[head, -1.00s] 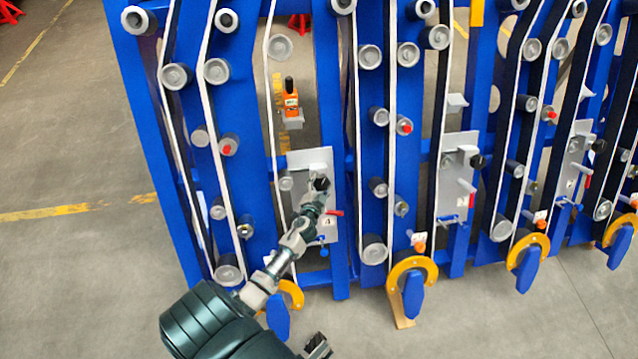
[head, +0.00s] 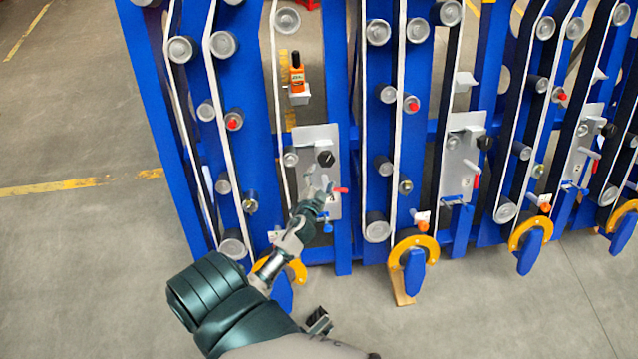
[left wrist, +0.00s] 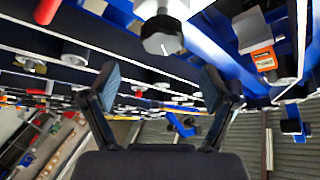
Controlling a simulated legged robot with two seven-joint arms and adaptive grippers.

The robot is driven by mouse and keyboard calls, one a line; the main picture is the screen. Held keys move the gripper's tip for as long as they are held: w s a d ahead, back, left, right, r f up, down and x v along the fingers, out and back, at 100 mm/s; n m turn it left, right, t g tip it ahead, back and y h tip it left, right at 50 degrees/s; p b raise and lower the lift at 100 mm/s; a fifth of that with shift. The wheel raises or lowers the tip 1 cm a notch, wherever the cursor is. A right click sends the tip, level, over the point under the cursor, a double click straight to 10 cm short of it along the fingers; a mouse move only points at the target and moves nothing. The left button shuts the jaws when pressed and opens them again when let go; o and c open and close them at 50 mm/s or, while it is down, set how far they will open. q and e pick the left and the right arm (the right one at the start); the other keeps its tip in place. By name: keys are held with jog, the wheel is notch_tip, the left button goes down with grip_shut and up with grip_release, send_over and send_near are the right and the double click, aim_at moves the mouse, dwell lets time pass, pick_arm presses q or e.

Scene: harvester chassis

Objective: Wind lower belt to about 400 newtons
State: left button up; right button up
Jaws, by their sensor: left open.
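My left gripper (head: 318,188) is open and empty in front of the leftmost grey plate (head: 318,140). A black knob (head: 325,158) on that plate is just above the fingertips, apart from them. A red-tipped lever (head: 341,190) is right of the fingers, and a blue handle (head: 327,228) is below. In the left wrist view, the open fingers (left wrist: 160,85) have a rounded knob (left wrist: 161,36) above the gap between them. An orange device (head: 297,76) sits on a bracket above the plate; its display is unreadable. White-edged belts (head: 272,60) run over rollers. My right gripper is not seen.
The blue frame (head: 337,80) carries several similar plates and rollers to the right. Yellow rings with blue paddles (head: 414,270) stick out along its foot. Grey floor (head: 80,260) is free at the left and front.

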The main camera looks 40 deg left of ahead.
pick_arm(q)
jog(key=shift+v, duration=1.65)
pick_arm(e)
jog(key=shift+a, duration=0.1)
pick_arm(q)
jog(key=shift+d, duration=0.15)
